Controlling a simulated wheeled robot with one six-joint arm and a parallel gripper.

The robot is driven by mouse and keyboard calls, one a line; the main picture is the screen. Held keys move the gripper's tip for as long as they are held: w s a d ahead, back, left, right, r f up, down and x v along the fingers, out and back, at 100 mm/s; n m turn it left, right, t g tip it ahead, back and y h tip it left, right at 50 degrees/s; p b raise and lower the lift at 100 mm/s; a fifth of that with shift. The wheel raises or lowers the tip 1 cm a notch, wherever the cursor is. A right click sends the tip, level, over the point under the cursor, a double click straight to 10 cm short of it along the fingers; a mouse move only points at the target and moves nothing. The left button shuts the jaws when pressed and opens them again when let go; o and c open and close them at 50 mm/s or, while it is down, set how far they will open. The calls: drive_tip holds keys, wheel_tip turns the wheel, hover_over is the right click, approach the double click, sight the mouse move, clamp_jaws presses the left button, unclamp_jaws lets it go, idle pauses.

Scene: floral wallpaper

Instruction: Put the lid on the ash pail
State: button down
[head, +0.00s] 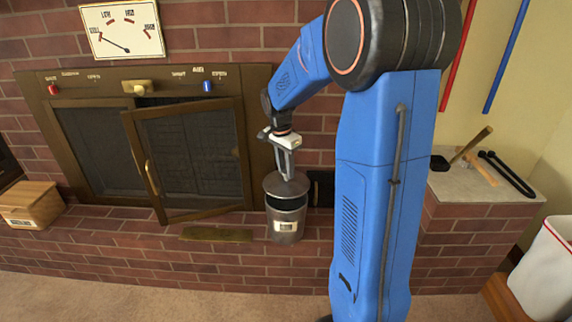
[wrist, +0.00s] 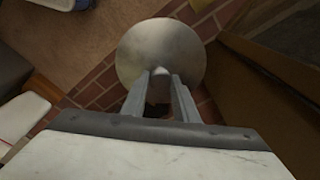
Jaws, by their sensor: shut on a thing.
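The ash pail (head: 286,224) is a grey metal bucket with a pale label, standing upright on the brick hearth. The round grey lid (head: 287,184) is just above the pail's mouth, with a dark gap between them at the front. My gripper (head: 287,176) points down and is shut on the lid's knob. In the wrist view the lid (wrist: 160,55) is a round disc beyond the fingertips, and my gripper (wrist: 160,80) pinches its small knob. In that view the lid hides the pail. I cannot tell whether the lid's far edge touches the rim.
The stove door (head: 190,155) stands ajar to the left of the pail. A wooden box (head: 30,205) sits at far left. A brass plate (head: 216,234) lies on the hearth. Tools, including a hammer (head: 470,145), lie on the right ledge (head: 470,187). A white bin (head: 545,270) stands at far right.

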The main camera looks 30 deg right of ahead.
sight(286, 180)
drive_tip(key=shift+f, duration=2.9)
drive_tip(key=shift+f, duration=0.15)
drive_tip(key=c, duration=0.8)
unclamp_jaws()
drive_tip(key=shift+c, duration=0.2)
drive_tip(key=shift+r, duration=3.5)
clamp_jaws()
